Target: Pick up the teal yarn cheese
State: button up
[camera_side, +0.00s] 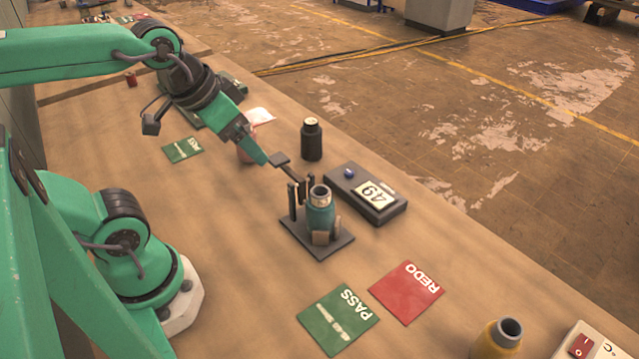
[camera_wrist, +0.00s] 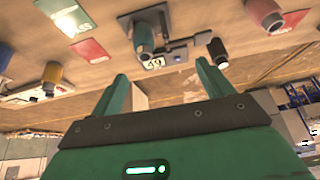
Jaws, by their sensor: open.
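The teal yarn cheese (camera_side: 320,218) stands upright on a dark base plate (camera_side: 324,251) with small posts and tan blocks around it. It also shows in the wrist view (camera_wrist: 143,40), beyond my fingers and left of the middle. My gripper (camera_side: 286,168) is up and to the left of the cheese in the side view, apart from it. In the wrist view my gripper (camera_wrist: 163,86) has its two green fingers spread, with nothing between them. The lower body of the cheese is partly hidden by the blocks in the side view.
A dark box with a "49" display (camera_side: 368,194) stands close right of the plate. A black cone (camera_side: 311,140) is behind it. PASS (camera_side: 338,318) and REDO (camera_side: 407,291) cards lie in front. A yellow cone (camera_side: 495,342) and switch box (camera_side: 592,345) are at the near edge.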

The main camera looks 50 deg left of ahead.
jog(key=w+m+g, duration=0.1)
jog(key=w+m, duration=0.1)
jog(key=m, duration=0.2)
jog(key=m+g, duration=0.4)
jog(key=m, duration=1.6)
send_over(320, 187)
jog(key=s, duration=0.2)
notch_tip(320, 187, down, 10)
jog(key=shift+w+d+f+m+g, duration=0.15)
jog(key=shift+w+d+f+m, duration=0.2)
jog(key=shift+m, duration=0.3)
jog(key=shift+w+d+f+m+g, duration=0.2)
jog(key=shift+d+f+m, duration=0.1)
jog(key=shift+m, duration=0.35)
jog(key=shift+f, duration=1.25)
jog(key=shift+f, duration=0.1)
jog(key=shift+a+f, duration=0.1)
jog(key=shift+f, duration=2.4)
